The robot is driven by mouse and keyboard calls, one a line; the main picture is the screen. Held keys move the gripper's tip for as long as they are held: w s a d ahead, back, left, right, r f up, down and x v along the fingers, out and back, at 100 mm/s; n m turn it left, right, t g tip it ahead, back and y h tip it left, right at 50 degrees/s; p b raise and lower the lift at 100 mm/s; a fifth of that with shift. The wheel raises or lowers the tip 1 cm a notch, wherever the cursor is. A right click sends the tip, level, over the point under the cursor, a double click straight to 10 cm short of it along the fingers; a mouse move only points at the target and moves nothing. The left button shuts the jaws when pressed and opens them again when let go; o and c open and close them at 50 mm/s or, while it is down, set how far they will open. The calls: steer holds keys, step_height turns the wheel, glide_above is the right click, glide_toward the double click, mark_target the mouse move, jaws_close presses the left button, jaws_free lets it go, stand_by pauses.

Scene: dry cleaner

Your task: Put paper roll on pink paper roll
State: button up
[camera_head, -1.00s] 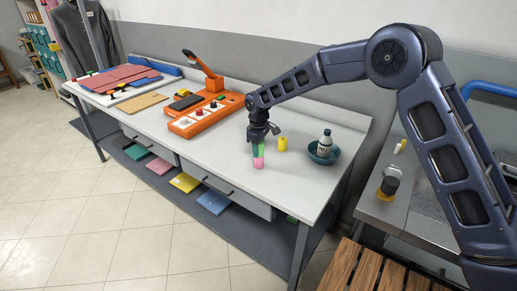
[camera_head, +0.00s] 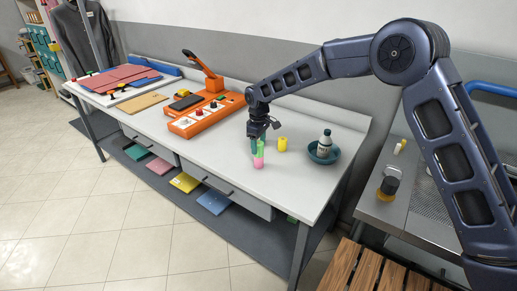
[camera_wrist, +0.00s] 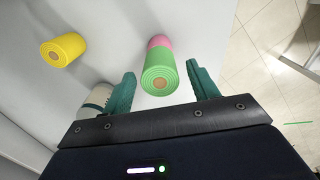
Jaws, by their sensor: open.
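The green paper roll (camera_wrist: 158,80) stands upright on the pink paper roll (camera_wrist: 160,41) in the wrist view. In the head view the green roll (camera_head: 260,147) sits above the pink roll (camera_head: 258,162) near the table's front edge. My gripper (camera_head: 257,146) is above and behind the stack. In the wrist view its teal fingers (camera_wrist: 160,90) are spread to either side of the green roll, with gaps between. The head view does not show clearly how the two rolls meet.
A yellow roll (camera_head: 282,144) stands behind and to the right. A teal bowl (camera_head: 323,153) with a bottle (camera_head: 325,140) is farther right. An orange machine (camera_head: 199,117) is to the left. The white table (camera_head: 225,158) is clear in front of it.

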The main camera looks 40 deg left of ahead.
mark_target(259, 143)
step_height(259, 143, up, 10)
steer(key=shift+f, duration=0.15)
stand_by(0.3)
